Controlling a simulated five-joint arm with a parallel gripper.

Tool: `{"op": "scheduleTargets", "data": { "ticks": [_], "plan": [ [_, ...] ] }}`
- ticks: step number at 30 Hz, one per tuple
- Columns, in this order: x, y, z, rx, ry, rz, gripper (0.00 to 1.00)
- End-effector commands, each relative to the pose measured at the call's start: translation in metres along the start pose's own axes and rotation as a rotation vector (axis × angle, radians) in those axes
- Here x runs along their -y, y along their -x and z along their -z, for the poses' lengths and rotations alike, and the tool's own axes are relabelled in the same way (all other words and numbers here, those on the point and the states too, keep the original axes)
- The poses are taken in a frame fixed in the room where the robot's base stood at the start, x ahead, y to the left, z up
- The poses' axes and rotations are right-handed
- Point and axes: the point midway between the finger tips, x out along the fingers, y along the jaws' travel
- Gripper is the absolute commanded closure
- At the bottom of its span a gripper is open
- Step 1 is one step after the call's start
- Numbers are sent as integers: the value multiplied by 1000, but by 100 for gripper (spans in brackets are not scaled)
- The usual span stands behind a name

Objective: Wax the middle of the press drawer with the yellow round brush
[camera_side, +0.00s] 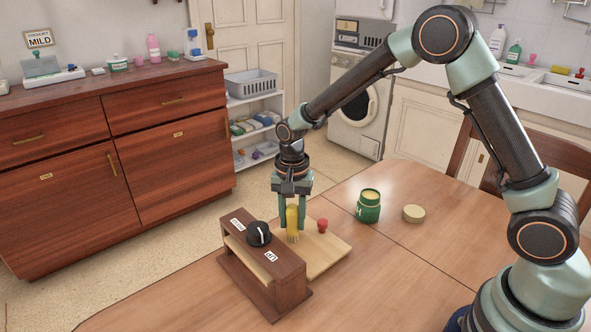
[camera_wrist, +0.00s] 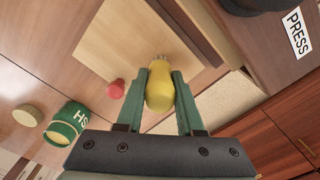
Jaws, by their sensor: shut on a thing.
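My gripper (camera_side: 291,212) points down and is shut on the yellow round brush (camera_side: 292,218). In the wrist view the brush (camera_wrist: 160,88) sits between both fingers of my gripper (camera_wrist: 160,85), its bristle end toward the pale wood. The pale wooden drawer (camera_side: 325,252) sticks out from the dark wooden press (camera_side: 273,285), with a red knob (camera_side: 322,226) at its outer edge. The bristles are at or just above the drawer, near its middle; I cannot tell whether they touch. The drawer also shows in the wrist view (camera_wrist: 115,35).
A black dial (camera_side: 259,234) and white labels are on the press. An open green jar (camera_side: 368,208) with pale yellow contents stands right of the drawer, its round lid (camera_side: 414,213) beside it. The table front is clear. A dresser (camera_side: 110,150) stands at the left.

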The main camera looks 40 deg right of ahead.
Motion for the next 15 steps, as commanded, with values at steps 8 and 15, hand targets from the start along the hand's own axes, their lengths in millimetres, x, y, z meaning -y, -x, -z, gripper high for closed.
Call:
{"op": "scheduleTargets", "data": {
  "ticks": [8,15],
  "plan": [
    [-20,0,-17,1,2,-1,100],
    [-37,0,-30,1,1,-1,100]
  ]
}}
